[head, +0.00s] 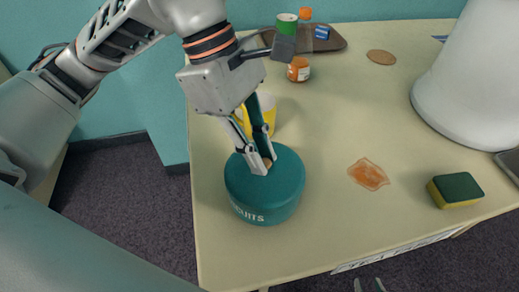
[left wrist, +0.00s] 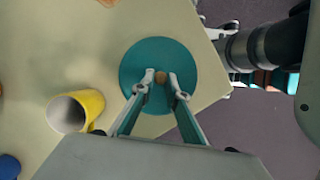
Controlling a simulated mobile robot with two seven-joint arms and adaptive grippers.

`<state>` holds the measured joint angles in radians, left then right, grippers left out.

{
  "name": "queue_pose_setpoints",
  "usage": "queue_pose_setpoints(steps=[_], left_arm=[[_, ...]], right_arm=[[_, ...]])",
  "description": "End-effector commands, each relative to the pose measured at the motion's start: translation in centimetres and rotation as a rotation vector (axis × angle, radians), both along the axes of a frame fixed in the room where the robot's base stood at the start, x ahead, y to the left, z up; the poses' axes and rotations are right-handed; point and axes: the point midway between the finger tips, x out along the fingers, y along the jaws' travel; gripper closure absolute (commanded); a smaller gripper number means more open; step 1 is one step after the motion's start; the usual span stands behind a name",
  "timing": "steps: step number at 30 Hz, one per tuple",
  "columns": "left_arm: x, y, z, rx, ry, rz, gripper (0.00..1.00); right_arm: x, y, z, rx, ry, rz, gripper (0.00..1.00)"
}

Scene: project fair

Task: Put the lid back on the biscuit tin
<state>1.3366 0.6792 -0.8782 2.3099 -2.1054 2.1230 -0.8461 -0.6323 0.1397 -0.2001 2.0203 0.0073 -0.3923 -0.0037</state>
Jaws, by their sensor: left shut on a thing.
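The teal biscuit tin (head: 262,212) stands near the left front of the table, with part of its white lettering showing. Its round teal lid (head: 287,170) lies over the tin's top, and I see no clear gap between them. The lid also fills the middle of the left wrist view (left wrist: 190,60). My left gripper (head: 262,166) points down from above, with its fingertips shut on the lid's small wooden knob (left wrist: 160,77). The fingertips of my right gripper (head: 369,286) show at the bottom edge of the head view, apart and empty, beyond the table's front edge.
A yellow cup (left wrist: 75,111) stands just behind the tin. An orange-labelled jar (head: 299,69), a brown tray (head: 328,42) and a cork coaster (head: 381,57) are farther back. An orange spill (head: 368,174) and a sponge (head: 455,190) lie to the right; a large white object (head: 460,90) stands behind.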

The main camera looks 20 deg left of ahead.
Motion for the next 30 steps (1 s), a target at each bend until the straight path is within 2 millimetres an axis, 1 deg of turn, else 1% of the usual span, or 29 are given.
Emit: queue_pose_setpoints(steps=[4, 12, 24, 30], left_arm=[[0.0, 0.0, 0.0, 0.000, 0.000, 0.001, 1.00], [0.0, 0.0, 0.0, 0.000, 0.000, 0.000, 1.00], [0.0, 0.0, 0.0, 0.000, 0.000, 0.000, 1.00], [0.0, 0.0, 0.0, 0.000, 0.000, 0.000, 1.00]], right_arm=[[-0.3, 0.0, -0.4, -0.002, 0.008, 0.000, 0.70], [-0.3, 0.0, -0.3, -0.002, 0.008, 0.001, 0.70], [0.6, -0.1, 0.3, -0.001, -0.011, 0.000, 0.70], [0.7, -0.1, 0.3, -0.001, -0.012, -0.001, 0.70]])
